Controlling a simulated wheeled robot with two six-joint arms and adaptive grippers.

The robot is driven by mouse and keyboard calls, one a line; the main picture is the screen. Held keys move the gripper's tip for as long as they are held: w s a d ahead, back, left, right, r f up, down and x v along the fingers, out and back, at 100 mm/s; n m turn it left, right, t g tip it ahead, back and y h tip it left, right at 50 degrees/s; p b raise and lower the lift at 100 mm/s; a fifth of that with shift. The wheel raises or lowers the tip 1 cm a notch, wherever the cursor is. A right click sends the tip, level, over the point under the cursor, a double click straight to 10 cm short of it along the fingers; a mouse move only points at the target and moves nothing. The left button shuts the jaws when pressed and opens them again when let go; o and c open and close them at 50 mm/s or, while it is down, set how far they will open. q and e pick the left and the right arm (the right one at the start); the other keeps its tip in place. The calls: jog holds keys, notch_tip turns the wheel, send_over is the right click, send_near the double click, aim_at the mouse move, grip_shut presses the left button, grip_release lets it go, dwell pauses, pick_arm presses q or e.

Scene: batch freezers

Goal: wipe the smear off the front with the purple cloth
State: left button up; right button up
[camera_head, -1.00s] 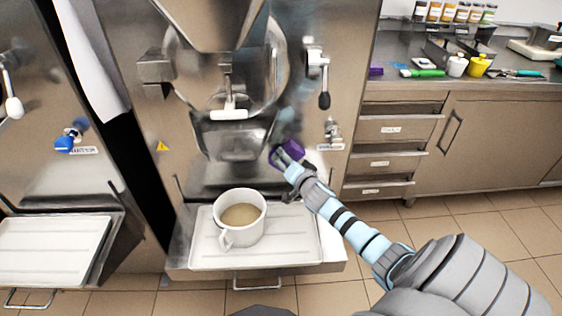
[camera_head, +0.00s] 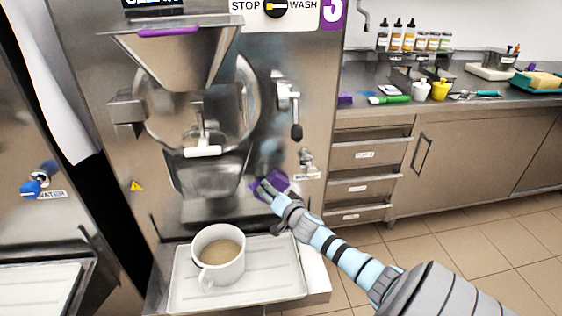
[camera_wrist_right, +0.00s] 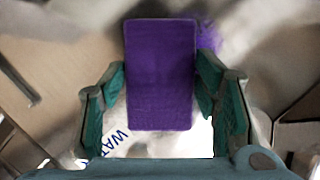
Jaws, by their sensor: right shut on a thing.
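The purple cloth (camera_head: 275,180) is a folded pad held by my right gripper (camera_head: 268,189) at the steel front (camera_head: 305,215) of the middle machine, right of its spout. In the right wrist view the cloth (camera_wrist_right: 160,75) sits between the two fingers of the gripper (camera_wrist_right: 160,95), with a purple reflection on the steel beyond it. Whether the cloth touches the front is not clear. A dull, darker blurred patch (camera_head: 268,153) shows on the front just above the cloth; I cannot tell whether it is the smear or a reflection. My left gripper is out of view.
A white pitcher (camera_head: 219,256) of tan liquid stands on the white drip tray (camera_head: 280,285) below the cloth. A black-knobbed lever (camera_head: 295,130) and a small tap (camera_head: 306,160) stick out right of the spout. The counter (camera_head: 350,118) at right holds bottles and tools.

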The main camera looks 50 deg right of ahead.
jog(key=shift+w+a+r, duration=0.1)
jog(key=shift+w+a, duration=0.6)
jog(key=shift+a, duration=0.15)
jog(key=shift+w+a, duration=0.65)
jog(key=shift+a, duration=0.2)
jog(key=shift+w+a+b, duration=0.25)
jog(key=shift+w+a, duration=0.3)
jog(key=shift+a, duration=0.15)
jog(key=shift+w+a+b, duration=0.2)
jog(key=shift+w+a, duration=0.3)
jog(key=shift+a, duration=0.2)
jog(key=s+a+p, duration=0.1)
jog(key=s+a, duration=0.2)
jog(key=s, duration=0.2)
jog(key=shift+a+p, duration=0.25)
jog(key=shift+p, duration=0.05)
jog(key=shift+s+a, duration=0.95)
jog(key=shift+s, duration=0.2)
jog(key=shift+w, duration=0.1)
jog(key=w+d+r, duration=0.1)
jog(key=w+d, duration=0.3)
jog(key=w, duration=0.1)
jog(key=shift+w+r, duration=0.2)
